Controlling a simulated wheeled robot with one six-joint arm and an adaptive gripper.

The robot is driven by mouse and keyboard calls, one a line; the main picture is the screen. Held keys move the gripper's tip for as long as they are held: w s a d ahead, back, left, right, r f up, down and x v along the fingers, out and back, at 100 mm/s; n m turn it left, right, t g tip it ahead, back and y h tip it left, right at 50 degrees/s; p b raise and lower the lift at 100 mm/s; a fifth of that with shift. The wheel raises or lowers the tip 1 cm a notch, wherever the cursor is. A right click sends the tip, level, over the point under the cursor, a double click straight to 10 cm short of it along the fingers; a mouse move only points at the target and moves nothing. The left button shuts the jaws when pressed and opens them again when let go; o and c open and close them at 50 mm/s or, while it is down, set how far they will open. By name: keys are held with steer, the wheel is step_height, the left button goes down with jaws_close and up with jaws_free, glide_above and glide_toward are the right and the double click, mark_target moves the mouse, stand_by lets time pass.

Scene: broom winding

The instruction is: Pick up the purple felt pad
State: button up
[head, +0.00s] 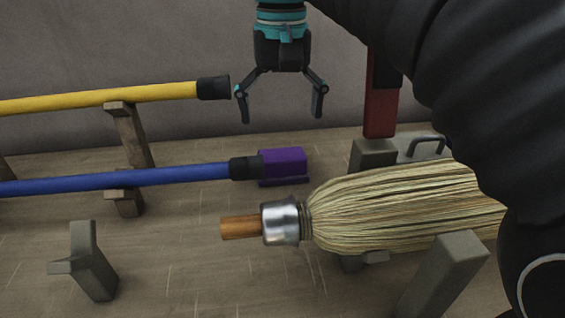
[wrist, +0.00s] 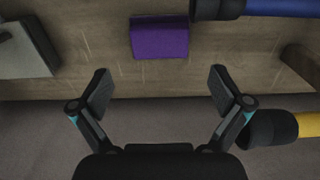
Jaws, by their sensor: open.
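The purple felt pad (head: 285,161) is a small block near the black-capped end of the blue pole, above the wooden bench top in the head view. In the wrist view the purple pad (wrist: 160,37) lies beyond the fingertips, roughly centred between them. My gripper (head: 280,118) is open and empty, pointing down above the pad in the head view. Its two spread fingers also show in the wrist view (wrist: 160,85). The pad's underside is hidden, and I cannot tell exactly what it rests on.
The blue pole (head: 120,179) ends close beside the pad. A yellow pole (head: 100,98) on a wooden support ends left of my gripper. A straw broom head (head: 400,205) with a metal collar lies in front right. A red post (head: 381,105) stands right of my gripper.

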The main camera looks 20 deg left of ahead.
mark_target(282, 154)
steer(key=shift+f, duration=1.5)
step_height(282, 154, down, 6)
steer(key=b, duration=0.4)
steer(key=shift+r, duration=0.25)
steer(key=c, duration=1)
steer(key=shift+r, duration=0.1)
steer(key=shift+r+p, duration=1.25)
steer(key=shift+r, duration=3.7)
